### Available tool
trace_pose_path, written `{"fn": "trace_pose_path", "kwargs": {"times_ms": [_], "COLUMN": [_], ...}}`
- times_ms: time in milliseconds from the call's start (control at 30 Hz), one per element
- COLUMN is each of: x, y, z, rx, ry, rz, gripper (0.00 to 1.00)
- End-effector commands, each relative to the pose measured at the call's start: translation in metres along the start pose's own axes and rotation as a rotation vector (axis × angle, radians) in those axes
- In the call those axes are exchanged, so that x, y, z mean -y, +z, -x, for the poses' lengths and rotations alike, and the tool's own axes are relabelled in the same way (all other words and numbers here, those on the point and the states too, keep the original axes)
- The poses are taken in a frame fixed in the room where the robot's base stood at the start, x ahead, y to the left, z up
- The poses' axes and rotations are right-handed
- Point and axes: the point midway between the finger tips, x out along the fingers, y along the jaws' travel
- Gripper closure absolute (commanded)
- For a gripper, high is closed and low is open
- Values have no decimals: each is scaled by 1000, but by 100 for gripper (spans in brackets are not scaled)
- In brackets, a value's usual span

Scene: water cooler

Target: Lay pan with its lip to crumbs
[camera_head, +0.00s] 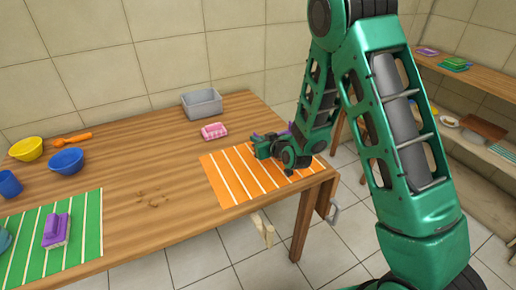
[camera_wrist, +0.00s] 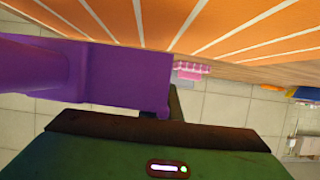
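A purple pan (camera_wrist: 110,75) fills the left middle of the wrist view, very close in front of my gripper. In the head view only small purple parts of the pan (camera_head: 257,136) show around my gripper (camera_head: 264,151), low over the orange striped mat (camera_head: 225,178). The fingertips are mostly hidden behind the pan, so I cannot tell whether they close on it. The pan's lip is not clear. Small brown crumbs (camera_head: 153,198) lie on the bare wood at the middle front of the table (camera_head: 125,160).
A purple brush (camera_head: 56,230) lies on the green striped mat (camera_head: 85,235) at left. Yellow (camera_head: 27,149) and blue (camera_head: 66,161) bowls sit far left. Bare wood separates the mats.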

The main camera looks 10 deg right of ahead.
Motion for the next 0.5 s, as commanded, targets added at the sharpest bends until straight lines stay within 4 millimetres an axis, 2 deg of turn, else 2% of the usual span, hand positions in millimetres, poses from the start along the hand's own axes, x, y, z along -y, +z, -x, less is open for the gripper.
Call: {"fn": "trace_pose_path", "kwargs": {"times_ms": [167, 500], "x": [-5, -4], "y": [4, 34], "z": [-2, -15], "rx": [-1, -1], "ry": [-1, 0], "rz": [0, 0], "gripper": [100, 100]}}
